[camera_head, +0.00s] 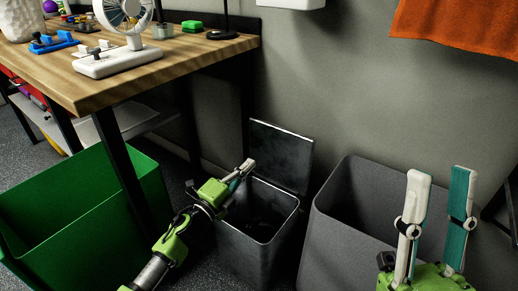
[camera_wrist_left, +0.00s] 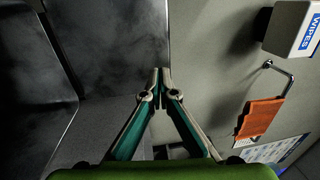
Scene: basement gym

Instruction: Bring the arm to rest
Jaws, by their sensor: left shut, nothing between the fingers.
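My left gripper (camera_head: 244,168) is shut and empty. It is over the back left rim of the dark metal bin (camera_head: 258,243), whose lid stands open against the wall. In the left wrist view the two fingers of my left gripper (camera_wrist_left: 161,84) meet at their tips. My right gripper (camera_head: 438,200) is at the lower right of the head view, fingers pointing up and spread apart with nothing between them. It stands in front of the grey bin (camera_head: 335,215).
A green bin (camera_head: 75,235) stands at the left, beside a wooden table (camera_head: 190,55) carrying a white fan (camera_head: 125,20) and small items. An orange towel (camera_head: 460,28) hangs at the upper right. A wipes box (camera_wrist_left: 295,32) is on the wall.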

